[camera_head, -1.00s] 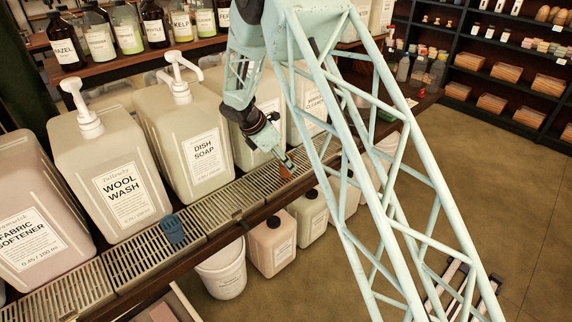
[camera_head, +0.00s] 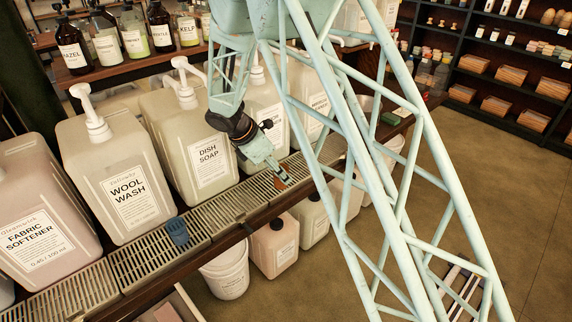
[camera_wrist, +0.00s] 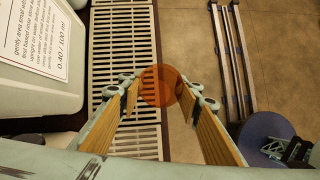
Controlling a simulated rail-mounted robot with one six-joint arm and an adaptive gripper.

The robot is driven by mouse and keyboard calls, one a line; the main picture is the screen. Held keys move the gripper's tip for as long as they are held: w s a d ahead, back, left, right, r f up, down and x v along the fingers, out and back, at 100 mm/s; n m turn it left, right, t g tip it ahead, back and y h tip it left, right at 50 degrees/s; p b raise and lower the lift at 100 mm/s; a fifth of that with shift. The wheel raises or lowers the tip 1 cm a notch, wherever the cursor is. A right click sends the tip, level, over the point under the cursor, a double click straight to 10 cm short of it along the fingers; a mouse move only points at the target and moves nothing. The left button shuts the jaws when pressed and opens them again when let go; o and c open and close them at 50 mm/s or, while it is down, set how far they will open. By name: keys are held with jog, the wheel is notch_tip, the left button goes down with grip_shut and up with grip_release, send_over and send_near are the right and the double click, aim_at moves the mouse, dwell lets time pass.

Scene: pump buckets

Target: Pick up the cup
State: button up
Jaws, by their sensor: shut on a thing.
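A see-through amber cup (camera_wrist: 162,86) shows as a round shape between the two wood-padded fingertips of my gripper (camera_wrist: 160,92) in the wrist view. The fingers are closed on it, over the front edge of the slatted grating. In the head view the reddish-brown tip at my gripper (camera_head: 279,182) is small, and cup and finger pads are hard to tell apart there. My gripper is in front of the dish soap jug (camera_head: 200,140), to its right. A blue cup (camera_head: 177,231) sits on the grating (camera_head: 140,258) in front of the wool wash jug.
Large pump jugs line the back of the grating, including wool wash (camera_head: 120,180) and fabric softener (camera_head: 40,220). Below the shelf edge stand a white bucket (camera_head: 226,272) and a pink jug (camera_head: 274,246). Open floor (camera_head: 490,180) lies to the right.

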jog(key=s+a, duration=0.2)
jog(key=s, duration=0.4)
jog(key=shift+s+r+p, duration=0.3)
jog(key=shift+s+r, duration=0.05)
jog(key=shift+w+d, duration=0.1)
dwell(0.4)
